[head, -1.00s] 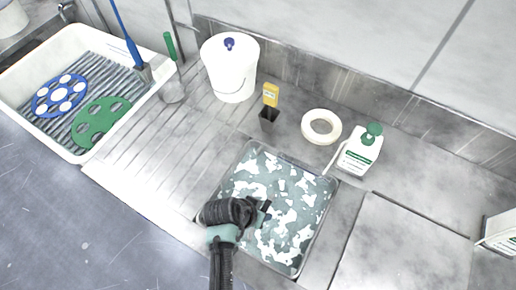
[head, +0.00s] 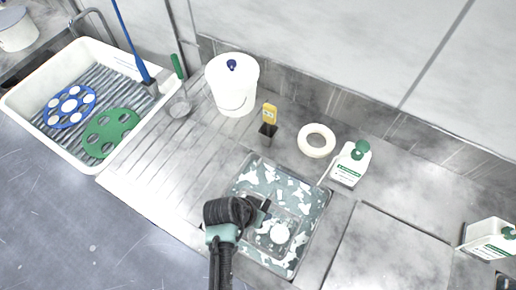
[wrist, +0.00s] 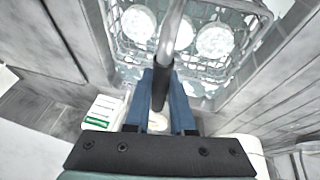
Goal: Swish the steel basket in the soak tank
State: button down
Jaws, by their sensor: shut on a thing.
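The soak tank (head: 312,232) is a square sunken steel tank at the lower middle of the head view, its liquid patched with white foam. The steel basket (head: 266,241) shows inside the tank, with a round white piece in it. In the wrist view its wire mesh and upright handle (wrist: 174,40) are clear, with several round white pieces in the basket. My gripper (head: 262,207) is over the tank's left part. Its blue fingers (wrist: 161,88) are shut on the basket handle. Part of the basket is hidden by my arm in the head view.
A white bucket (head: 232,92), a dark holder with a yellow item (head: 269,115), a white ring (head: 317,140) and a green-capped bottle (head: 351,163) stand behind the tank. A flat steel cover (head: 390,255) lies right. A white sink (head: 20,105) with blue and green discs is left.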

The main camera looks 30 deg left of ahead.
jog(key=shift+w+r+p, duration=0.1)
jog(key=shift+r+p, duration=2.65)
jog(key=shift+r, duration=0.65)
jog(key=shift+f, duration=0.15)
